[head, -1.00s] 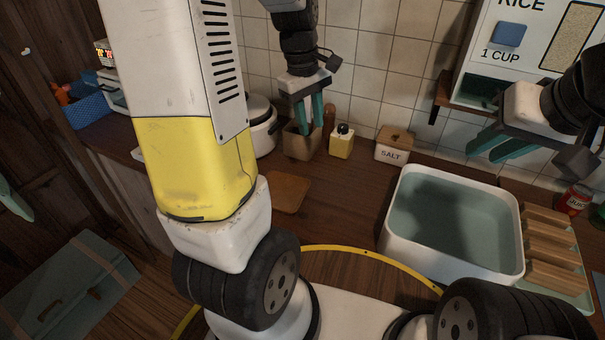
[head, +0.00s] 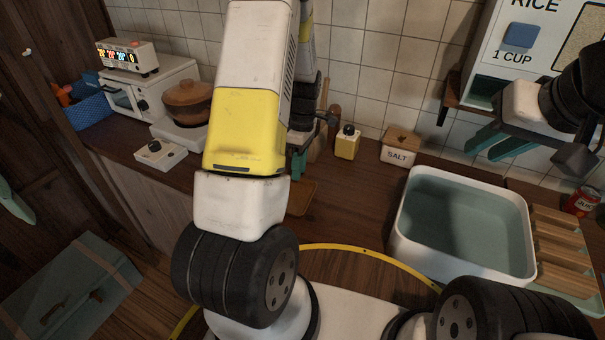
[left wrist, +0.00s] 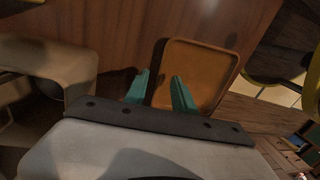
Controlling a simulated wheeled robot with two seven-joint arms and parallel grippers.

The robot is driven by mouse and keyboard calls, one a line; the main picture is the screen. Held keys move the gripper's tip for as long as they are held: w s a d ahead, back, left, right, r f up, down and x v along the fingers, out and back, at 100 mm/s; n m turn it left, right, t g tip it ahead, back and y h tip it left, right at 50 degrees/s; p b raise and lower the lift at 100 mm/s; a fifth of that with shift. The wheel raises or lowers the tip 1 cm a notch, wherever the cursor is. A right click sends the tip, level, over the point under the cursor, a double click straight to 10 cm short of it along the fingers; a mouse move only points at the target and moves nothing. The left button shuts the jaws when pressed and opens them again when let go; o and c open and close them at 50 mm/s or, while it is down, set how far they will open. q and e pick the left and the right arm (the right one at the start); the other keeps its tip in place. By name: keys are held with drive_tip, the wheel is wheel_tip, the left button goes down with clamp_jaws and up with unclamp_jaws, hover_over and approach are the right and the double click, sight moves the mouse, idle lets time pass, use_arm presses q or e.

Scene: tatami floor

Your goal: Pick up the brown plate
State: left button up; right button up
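The brown plate (head: 301,198) is a flat, square, rounded-edge piece on the wooden counter, partly hidden behind my left arm in the head view. It shows almost whole in the left wrist view (left wrist: 200,70), with a raised rim. My left gripper (head: 298,165) is low near the plate, mostly hidden by my arm. In the left wrist view its teal fingers (left wrist: 161,76) are apart with nothing between them, and overlap the plate's near left part; contact cannot be told. My right gripper (head: 491,143) is open and empty above the counter, by the rice dispenser.
A white basin (head: 463,225) stands right of the plate, with a wooden rack (head: 560,250) beyond it. A salt box (head: 399,148) and a yellow bottle (head: 347,143) stand by the wall. A brown pot (head: 188,101) sits on a stove at left.

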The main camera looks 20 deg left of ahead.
sight(302, 192)
use_arm(q)
drive_tip(key=shift+s+f, duration=0.2)
drive_tip(key=shift+f, duration=0.85)
clamp_jaws()
drive_tip(key=shift+s+f, duration=0.1)
drive_tip(key=shift+s, duration=0.15)
idle(0.4)
